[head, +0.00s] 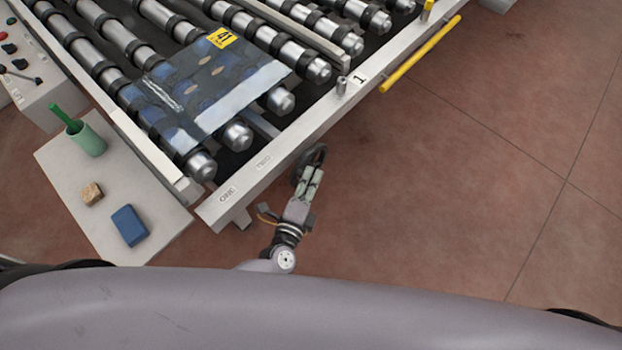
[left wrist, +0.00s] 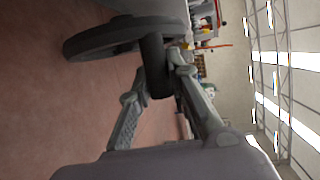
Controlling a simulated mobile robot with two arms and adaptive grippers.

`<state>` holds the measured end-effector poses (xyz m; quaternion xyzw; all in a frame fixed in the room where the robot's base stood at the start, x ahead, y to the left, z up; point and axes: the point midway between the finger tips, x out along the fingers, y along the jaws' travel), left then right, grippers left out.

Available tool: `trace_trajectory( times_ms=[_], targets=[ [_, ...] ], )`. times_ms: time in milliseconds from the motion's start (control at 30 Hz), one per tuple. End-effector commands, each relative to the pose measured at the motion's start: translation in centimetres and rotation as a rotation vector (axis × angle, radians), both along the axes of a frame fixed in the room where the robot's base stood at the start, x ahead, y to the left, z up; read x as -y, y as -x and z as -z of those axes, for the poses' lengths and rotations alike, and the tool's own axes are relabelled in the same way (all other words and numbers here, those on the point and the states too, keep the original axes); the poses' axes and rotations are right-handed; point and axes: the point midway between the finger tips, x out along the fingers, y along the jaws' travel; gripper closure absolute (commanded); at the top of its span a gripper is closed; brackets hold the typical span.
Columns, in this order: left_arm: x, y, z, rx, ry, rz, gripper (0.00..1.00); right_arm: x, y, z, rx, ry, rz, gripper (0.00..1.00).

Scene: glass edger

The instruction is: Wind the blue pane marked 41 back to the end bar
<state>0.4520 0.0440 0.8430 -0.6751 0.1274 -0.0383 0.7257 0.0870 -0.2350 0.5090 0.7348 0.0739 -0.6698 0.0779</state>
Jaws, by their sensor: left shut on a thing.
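The blue see-through pane (head: 240,75) lies flat across several rollers, with a yellow label 41 (head: 222,38) at its upper corner. Its lower-left edge lies over the roller nearest the pale end rail (head: 150,150), apart from that rail. A metal bar (head: 300,27) crosses beyond the pane; I cannot tell which one is the end bar. My left gripper (head: 311,177) is at a dark handwheel (head: 316,155) below the front rail. In the left wrist view the gripper (left wrist: 178,85) is shut around the handle (left wrist: 155,68) of the wheel (left wrist: 105,40). My right gripper is out of view.
The front rail (head: 285,150) carries the marks ONE, TWO and 1. A yellow handrail (head: 420,54) runs along its far part. The floor at right is clear.

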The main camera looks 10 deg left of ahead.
Motion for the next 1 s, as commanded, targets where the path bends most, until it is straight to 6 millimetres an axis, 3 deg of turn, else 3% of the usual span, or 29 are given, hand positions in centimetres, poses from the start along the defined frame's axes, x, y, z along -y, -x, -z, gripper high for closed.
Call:
trace_trajectory(
  times_ms=[567,767,1000],
  targets=[
    [0.0,0.2,0.5,0.019,0.019,-0.001,1.00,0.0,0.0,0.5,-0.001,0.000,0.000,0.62],
    [-0.2,0.5,1.1,0.078,0.062,-0.001,1.00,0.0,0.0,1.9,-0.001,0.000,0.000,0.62],
    [-0.5,0.8,2.3,0.188,0.141,0.000,1.00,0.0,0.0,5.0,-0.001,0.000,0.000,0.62]
  ],
)
